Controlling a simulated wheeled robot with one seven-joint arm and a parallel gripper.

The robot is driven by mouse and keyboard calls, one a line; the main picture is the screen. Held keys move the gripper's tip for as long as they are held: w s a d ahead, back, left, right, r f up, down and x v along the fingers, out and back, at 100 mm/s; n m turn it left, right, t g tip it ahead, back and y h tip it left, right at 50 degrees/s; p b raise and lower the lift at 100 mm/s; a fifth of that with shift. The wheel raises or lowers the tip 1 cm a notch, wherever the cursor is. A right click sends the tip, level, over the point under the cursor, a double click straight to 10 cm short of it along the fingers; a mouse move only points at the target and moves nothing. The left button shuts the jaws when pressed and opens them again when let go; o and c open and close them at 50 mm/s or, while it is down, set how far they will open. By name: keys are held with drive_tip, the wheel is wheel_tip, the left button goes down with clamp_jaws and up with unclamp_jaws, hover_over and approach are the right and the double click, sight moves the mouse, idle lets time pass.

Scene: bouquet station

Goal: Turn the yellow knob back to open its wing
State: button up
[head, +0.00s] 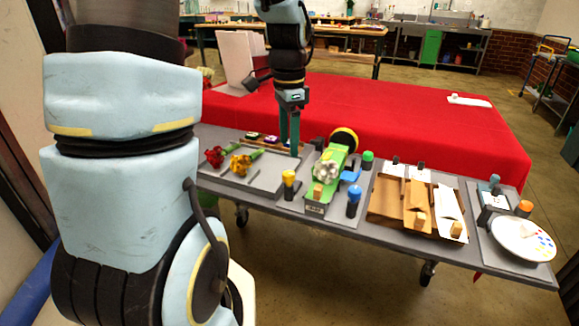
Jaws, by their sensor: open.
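The yellow knob (289,177) is a yellow cap on a dark post, upright at the left of the green wrapping station (316,208) on the grey trolley. A bunch of white flowers (326,170) lies on that station, among green panels. A blue flap (350,176) sticks out at its right. I cannot make out a yellow wing. My gripper (290,146) points down with its teal fingers apart and empty. It appears behind the yellow knob in the picture, near the back of the flower tray, and does not touch the knob.
A blue knob (354,194) and a green knob (368,158) stand right of the station. Red flowers (215,156) and yellow flowers (243,162) lie on the left tray. Wrapping sheets (390,197) and a white palette (522,240) are farther right. A red-covered table (420,120) is behind.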

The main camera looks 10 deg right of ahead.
sight(289, 173)
wheel_tip(289, 173, down, 8)
drive_tip(key=shift+f+p, duration=0.2)
drive_tip(key=shift+p, duration=0.35)
clamp_jaws()
idle(0.3)
